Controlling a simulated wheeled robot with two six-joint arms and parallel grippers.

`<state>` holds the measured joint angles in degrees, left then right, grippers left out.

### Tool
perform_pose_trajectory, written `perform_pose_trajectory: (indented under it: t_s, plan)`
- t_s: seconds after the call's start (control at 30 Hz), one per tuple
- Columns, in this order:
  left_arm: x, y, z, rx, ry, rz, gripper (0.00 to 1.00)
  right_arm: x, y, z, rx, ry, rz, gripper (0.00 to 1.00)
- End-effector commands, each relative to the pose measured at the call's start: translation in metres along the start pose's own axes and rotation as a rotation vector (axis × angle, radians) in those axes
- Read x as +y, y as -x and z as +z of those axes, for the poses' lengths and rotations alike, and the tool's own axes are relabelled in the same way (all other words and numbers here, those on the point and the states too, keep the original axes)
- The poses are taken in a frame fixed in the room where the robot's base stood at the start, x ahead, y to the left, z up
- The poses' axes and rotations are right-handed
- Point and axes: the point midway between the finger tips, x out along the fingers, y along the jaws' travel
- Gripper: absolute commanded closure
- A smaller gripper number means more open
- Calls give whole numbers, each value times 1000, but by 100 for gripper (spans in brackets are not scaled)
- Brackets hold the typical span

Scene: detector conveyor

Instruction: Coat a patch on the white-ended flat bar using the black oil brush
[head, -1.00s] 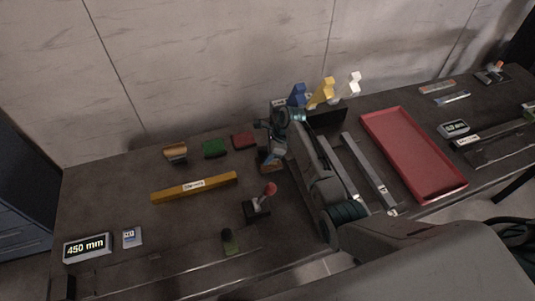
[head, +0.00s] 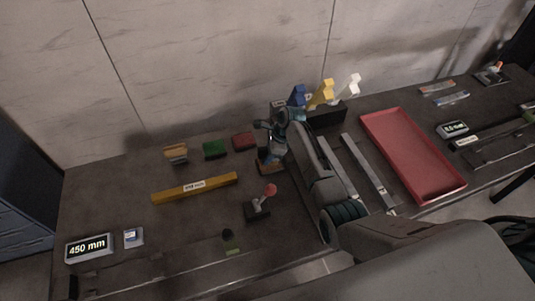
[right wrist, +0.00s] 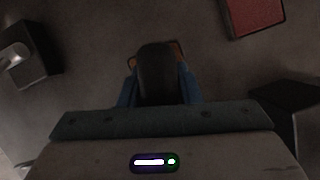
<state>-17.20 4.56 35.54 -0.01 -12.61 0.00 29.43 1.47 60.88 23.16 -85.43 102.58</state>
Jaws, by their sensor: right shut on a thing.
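My right gripper (head: 268,152) is low over the middle of the table. In the right wrist view its blue fingers (right wrist: 160,90) are shut on a dark, rounded thing, which looks like the black oil brush (right wrist: 157,70). A brown-orange edge shows just beneath it; whether they touch is unclear. Two grey flat bars lie right of my right arm. The right one (head: 368,172) has a pale end at the front and looks like the white-ended bar. The left one (head: 338,168) is partly hidden by my arm. My left gripper is out of view.
A stand with blue, yellow and white-topped tools (head: 320,92) is behind the arm. A red tray (head: 435,185) lies right. A yellow bar (head: 195,187), a red-knobbed stand (head: 262,202), a green block (head: 215,149) and a red block (head: 243,141) lie left. A 450 mm display (head: 88,248) is front left.

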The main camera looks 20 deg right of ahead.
Motion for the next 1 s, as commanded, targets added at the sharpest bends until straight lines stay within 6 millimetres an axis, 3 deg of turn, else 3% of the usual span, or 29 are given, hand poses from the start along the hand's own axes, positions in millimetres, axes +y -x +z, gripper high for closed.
perform_pose_trajectory:
  t_s: [0.17,0.7,1.0]
  plan:
    - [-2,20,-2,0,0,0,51,-1,20,9,-1,1,-3,88]
    - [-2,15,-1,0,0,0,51,-2,55,23,-2,2,-5,88]
    - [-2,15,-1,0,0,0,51,-1,59,25,-1,2,-4,88]
